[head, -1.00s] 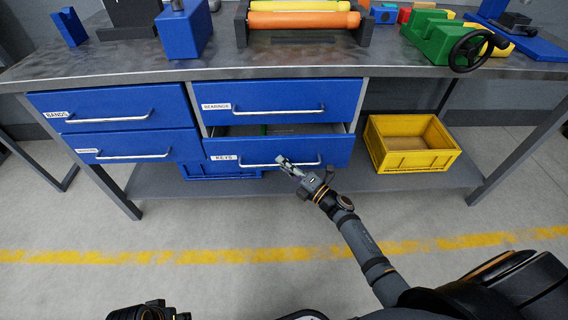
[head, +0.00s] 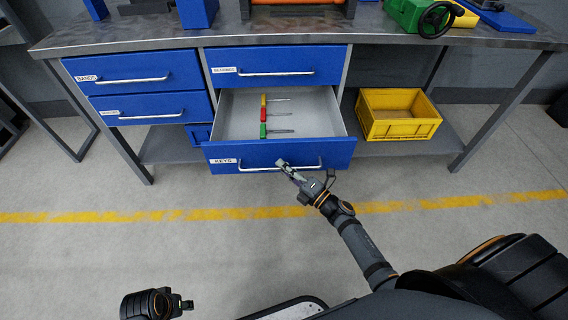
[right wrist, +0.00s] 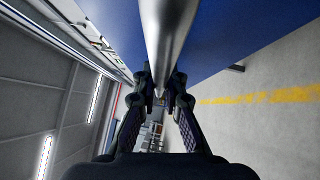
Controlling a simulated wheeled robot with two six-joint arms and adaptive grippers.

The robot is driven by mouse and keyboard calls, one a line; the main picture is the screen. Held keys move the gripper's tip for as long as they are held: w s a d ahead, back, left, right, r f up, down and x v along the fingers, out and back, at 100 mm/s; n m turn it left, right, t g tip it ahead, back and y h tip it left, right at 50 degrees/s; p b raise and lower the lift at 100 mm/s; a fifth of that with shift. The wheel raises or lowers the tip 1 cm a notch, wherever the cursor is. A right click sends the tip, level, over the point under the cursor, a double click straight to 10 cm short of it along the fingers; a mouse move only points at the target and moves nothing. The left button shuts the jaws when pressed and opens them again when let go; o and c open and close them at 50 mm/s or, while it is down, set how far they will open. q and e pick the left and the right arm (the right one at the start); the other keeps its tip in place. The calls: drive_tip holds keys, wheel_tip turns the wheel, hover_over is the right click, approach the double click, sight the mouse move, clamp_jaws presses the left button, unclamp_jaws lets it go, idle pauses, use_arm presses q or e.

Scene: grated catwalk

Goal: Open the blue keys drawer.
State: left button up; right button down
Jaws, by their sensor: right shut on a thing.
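The blue drawer labelled KEYS (head: 260,157) is the lower drawer of the right column, and it stands pulled well out from the bench. Several screwdriver-like tools with yellow, red and green handles (head: 264,115) lie inside it. My right gripper (head: 284,166) is shut on the drawer's silver bar handle (head: 240,168), right of its middle. In the right wrist view the handle (right wrist: 168,45) runs between the two fingers (right wrist: 160,95). My left gripper (head: 186,305) is low at the left, over the floor and away from the bench; its fingers are too small to read.
The drawer above (head: 272,68) and the two left drawers, upper (head: 135,72) and lower (head: 150,107), are shut. A yellow crate (head: 398,128) sits on the lower shelf at the right. Open floor lies in front of the bench.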

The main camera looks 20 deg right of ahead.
drive_tip(key=shift+s+a, duration=0.1)
drive_tip(key=shift+s, duration=0.3)
drive_tip(key=c, duration=1.4)
unclamp_jaws()
drive_tip(key=v, duration=1.2)
